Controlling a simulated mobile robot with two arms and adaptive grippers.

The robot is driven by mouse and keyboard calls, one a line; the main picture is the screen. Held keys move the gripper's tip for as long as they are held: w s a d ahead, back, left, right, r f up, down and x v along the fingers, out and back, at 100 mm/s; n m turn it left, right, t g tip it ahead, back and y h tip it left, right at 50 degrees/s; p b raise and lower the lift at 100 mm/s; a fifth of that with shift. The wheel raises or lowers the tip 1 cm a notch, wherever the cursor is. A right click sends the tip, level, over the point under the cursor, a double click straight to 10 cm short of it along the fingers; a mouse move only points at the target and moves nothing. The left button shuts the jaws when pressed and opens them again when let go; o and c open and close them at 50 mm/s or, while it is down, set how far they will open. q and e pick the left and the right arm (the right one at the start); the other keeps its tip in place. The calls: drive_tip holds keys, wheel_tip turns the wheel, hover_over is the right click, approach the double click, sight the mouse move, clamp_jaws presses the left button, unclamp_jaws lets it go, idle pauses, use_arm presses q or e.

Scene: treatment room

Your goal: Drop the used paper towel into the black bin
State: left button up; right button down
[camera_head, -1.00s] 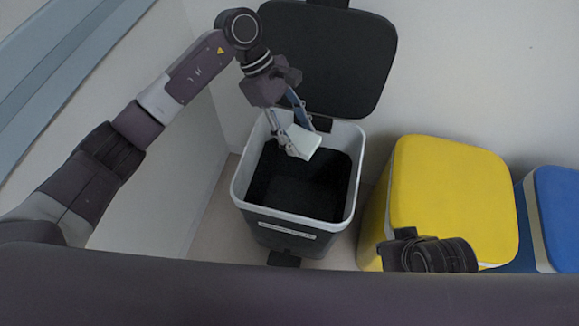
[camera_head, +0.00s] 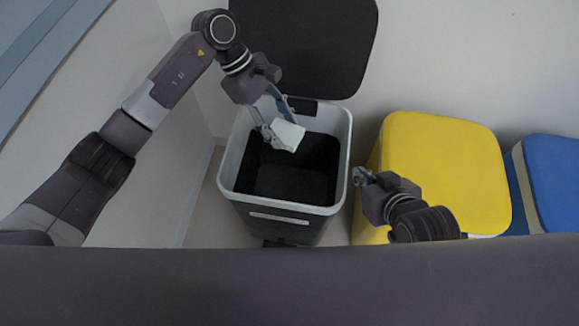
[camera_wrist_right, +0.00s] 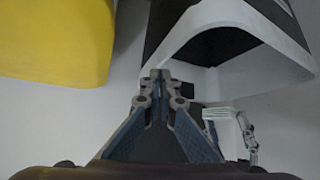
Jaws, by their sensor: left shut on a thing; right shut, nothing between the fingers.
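The paper towel (camera_head: 289,135) is a small pale, whitish piece. My left gripper (camera_head: 277,134) is shut on it and holds it over the opening of the black bin. The black bin (camera_head: 280,226) stands open with a light grey rim, and its dark inside shows no other thing. My right gripper (camera_head: 360,176) is shut and empty, beside the bin's right side and in front of the yellow bin. In the right wrist view its fingers (camera_wrist_right: 159,76) meet with nothing between them. That view also shows the bin's white rim (camera_wrist_right: 207,86) and the pale towel (camera_wrist_right: 221,113).
The black lid (camera_head: 310,45) stands raised behind the bin near the wall. A yellow-lidded bin (camera_head: 445,165) is to the right, with a blue-lidded bin (camera_head: 565,180) beyond it. A pale wall is close on the left.

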use_arm(q)
drive_tip(key=shift+f, duration=0.75)
use_arm(e)
drive_tip(key=shift+w+a+r+t, duration=0.3)
drive_tip(key=shift+w+r+t, duration=0.2)
drive_tip(key=shift+w+r, duration=0.2)
drive_tip(key=shift+w+a+r+t, duration=0.25)
drive_tip(key=shift+w+r+t, duration=0.3)
drive_tip(key=shift+w, duration=0.25)
use_arm(q)
drive_tip(key=o, duration=1.2)
drive_tip(key=v, duration=1.2)
use_arm(e)
drive_tip(key=shift+s, duration=0.1)
